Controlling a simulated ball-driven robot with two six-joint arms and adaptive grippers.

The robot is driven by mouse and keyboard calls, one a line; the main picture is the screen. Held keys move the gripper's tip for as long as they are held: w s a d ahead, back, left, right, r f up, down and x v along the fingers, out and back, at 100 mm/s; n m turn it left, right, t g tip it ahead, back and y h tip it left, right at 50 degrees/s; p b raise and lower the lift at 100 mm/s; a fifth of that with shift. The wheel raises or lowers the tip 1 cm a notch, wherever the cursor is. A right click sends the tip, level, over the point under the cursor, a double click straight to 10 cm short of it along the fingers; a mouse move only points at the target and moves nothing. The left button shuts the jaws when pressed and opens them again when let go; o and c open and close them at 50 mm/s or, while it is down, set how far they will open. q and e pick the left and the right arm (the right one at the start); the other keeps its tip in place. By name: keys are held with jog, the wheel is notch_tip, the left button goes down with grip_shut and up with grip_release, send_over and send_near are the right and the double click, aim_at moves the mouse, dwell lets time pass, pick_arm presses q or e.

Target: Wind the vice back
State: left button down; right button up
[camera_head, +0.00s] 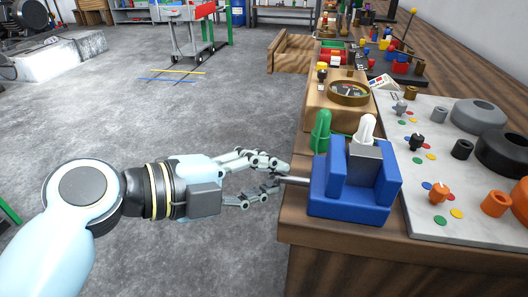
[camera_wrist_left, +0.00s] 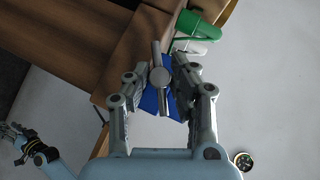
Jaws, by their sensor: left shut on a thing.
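The blue vice (camera_head: 352,202) stands at the near left corner of the wooden bench. A grey block (camera_head: 365,160) sits between its jaws, with a white rounded piece (camera_head: 367,130) above it. The vice's metal screw (camera_head: 293,181) sticks out to the left over the bench edge. My left gripper (camera_head: 280,178) is at the end of this screw. In the left wrist view, the vice handle (camera_wrist_left: 161,110), a bar with a round hub, lies between the fingers of my left gripper (camera_wrist_left: 157,80), shut on it. My right gripper (camera_wrist_left: 20,140) shows small at lower left there; its fingers are unclear.
A green rounded piece (camera_head: 320,132) stands behind the vice. A wooden block with a brass-rimmed dial (camera_head: 348,92) is farther back. A grey board (camera_head: 430,175) with coloured discs and rings lies to the right.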

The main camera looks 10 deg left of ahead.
pick_arm(q)
jog(key=n+g+p, duration=0.2)
jog(key=g+p, duration=0.1)
jog(key=p, duration=0.2)
jog(key=n+g+y+p, duration=0.1)
jog(key=n+g+p, duration=0.1)
jog(key=g+p, duration=0.2)
jog(key=n+g+p, duration=0.2)
jog(key=g+p, duration=0.2)
jog(key=p, duration=0.1)
jog(key=shift+w+r+n+y+p, duration=0.15)
jog(key=shift+w+n+y+p, duration=0.25)
jog(key=shift+n+g, duration=0.4)
jog(key=shift+g, duration=0.4)
jog(key=n+g+b, duration=0.1)
jog(key=g+b, duration=0.1)
jog(key=n+g+h+b, duration=0.1)
jog(key=n+g+b, duration=0.1)
jog(key=g+b, duration=0.1)
jog(key=shift+w+f, duration=0.2)
jog(key=shift+w+r, duration=0.1)
jog(key=shift+r, duration=0.05)
